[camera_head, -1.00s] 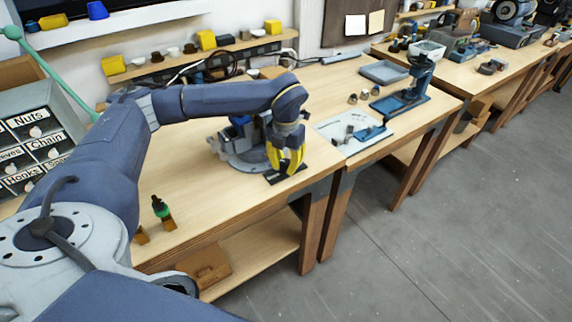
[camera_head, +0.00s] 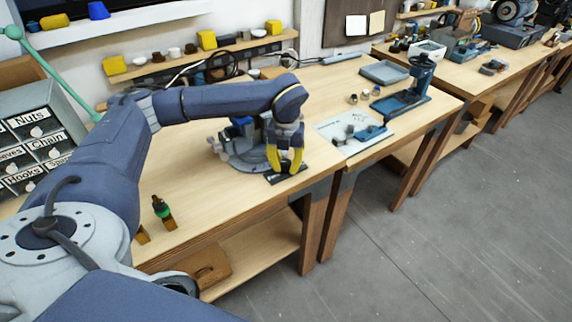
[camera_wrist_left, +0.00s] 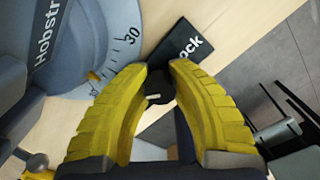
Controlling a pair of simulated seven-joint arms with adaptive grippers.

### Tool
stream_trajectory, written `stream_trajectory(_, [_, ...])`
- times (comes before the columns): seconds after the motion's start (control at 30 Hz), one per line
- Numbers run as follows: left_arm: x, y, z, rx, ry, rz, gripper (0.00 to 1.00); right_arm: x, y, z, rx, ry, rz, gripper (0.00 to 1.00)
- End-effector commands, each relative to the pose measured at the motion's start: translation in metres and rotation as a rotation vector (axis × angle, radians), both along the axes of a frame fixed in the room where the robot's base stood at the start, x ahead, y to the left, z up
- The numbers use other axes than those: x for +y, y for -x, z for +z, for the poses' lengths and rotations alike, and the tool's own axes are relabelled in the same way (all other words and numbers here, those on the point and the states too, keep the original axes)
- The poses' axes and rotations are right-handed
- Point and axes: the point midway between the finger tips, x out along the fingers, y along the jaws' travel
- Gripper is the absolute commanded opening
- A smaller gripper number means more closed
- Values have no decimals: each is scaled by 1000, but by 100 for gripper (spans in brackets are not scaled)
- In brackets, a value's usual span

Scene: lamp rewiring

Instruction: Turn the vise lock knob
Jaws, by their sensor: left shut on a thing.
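The vise has a grey round base with a degree scale, seen beside my gripper in the head view (camera_head: 238,158) and at the upper left of the left wrist view (camera_wrist_left: 100,45). A black plate lettered "ock" (camera_wrist_left: 183,47) lies at its edge, with its first letter hidden. It also shows in the head view (camera_head: 289,175). The dark lock knob (camera_wrist_left: 160,85), with a small white mark, is between the yellow fingers of my left gripper (camera_wrist_left: 158,75). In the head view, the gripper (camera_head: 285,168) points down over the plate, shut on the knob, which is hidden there.
A second bench to the right holds a white sheet (camera_head: 335,128), a blue stand (camera_head: 405,98) and a grey tray (camera_head: 384,72).

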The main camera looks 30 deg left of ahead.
Motion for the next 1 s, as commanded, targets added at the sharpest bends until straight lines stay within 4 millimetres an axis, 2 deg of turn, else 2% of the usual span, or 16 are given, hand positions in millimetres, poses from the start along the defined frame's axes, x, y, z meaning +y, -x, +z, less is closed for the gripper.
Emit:
stream_trajectory(0.13, [1, -3, 2, -10, -1, 1, 0, -1, 0, 0, 0, 1, 0, 0])
stream_trajectory(0.17, [1, -3, 2, -10, -1, 1, 24, -1, 0, 0, 0, 1, 0, 0])
stream_trajectory(0.4, [1, -2, 1, -6, 0, 0, 52, -2, 0, 0, 0, 2, 1, 0])
stream_trajectory(0.77, [1, -1, 6, -4, -1, 0, 52, -3, 0, 0, 0, 3, 1, 0])
stream_trajectory(1.0, [1, -2, 41, -7, -1, -1, 52, -2, 0, 0, 0, 2, 1, 0])
